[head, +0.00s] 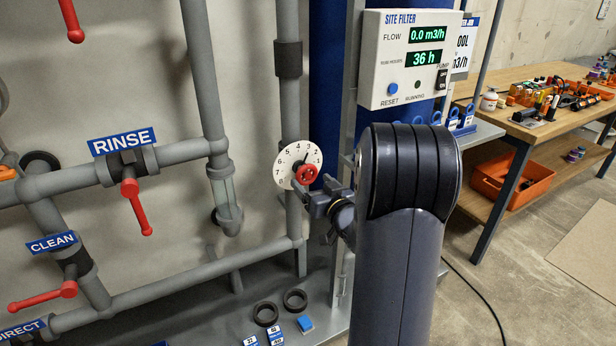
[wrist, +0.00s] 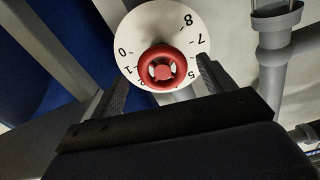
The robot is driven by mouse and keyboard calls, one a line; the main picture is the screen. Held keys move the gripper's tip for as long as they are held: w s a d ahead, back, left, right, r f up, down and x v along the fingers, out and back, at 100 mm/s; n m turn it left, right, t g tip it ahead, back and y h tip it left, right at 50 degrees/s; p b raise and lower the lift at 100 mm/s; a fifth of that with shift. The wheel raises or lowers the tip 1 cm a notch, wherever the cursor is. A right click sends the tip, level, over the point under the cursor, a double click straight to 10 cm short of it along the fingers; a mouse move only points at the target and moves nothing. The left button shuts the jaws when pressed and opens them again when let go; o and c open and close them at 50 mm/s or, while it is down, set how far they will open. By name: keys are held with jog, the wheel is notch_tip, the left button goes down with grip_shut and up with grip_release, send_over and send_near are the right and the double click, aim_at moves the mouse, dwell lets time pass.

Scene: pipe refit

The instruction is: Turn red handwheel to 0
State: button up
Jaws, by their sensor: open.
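The red handwheel (head: 306,174) sits in front of a round white number dial (head: 286,157) on the vertical grey pipe. In the wrist view the red handwheel (wrist: 162,69) is at the upper middle, on the dial (wrist: 150,22), where 0 is at the left and 8 at the upper right. The dial's lower part is hidden, and I cannot tell the wheel's setting. My gripper (wrist: 162,72) is open, with one finger to each side of the wheel in that view. In the head view my gripper (head: 318,198) is just below and right of the wheel; contact is not clear.
A SITE FILTER panel (head: 411,57) reads flow 0.0 m3/h and 36 h. Red lever valves stand at the RINSE (head: 123,141) and CLEAN (head: 52,243) signs. Black rings (head: 266,313) lie on the ledge below. A workbench (head: 545,130) stands at the right.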

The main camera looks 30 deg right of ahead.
aim_at(308, 178)
jog(key=shift+w+a, duration=0.15)
jog(key=shift+w, duration=1.75)
jog(key=shift+c, duration=0.5)
jog(key=c, duration=0.9)
jog(key=shift+o, duration=0.2)
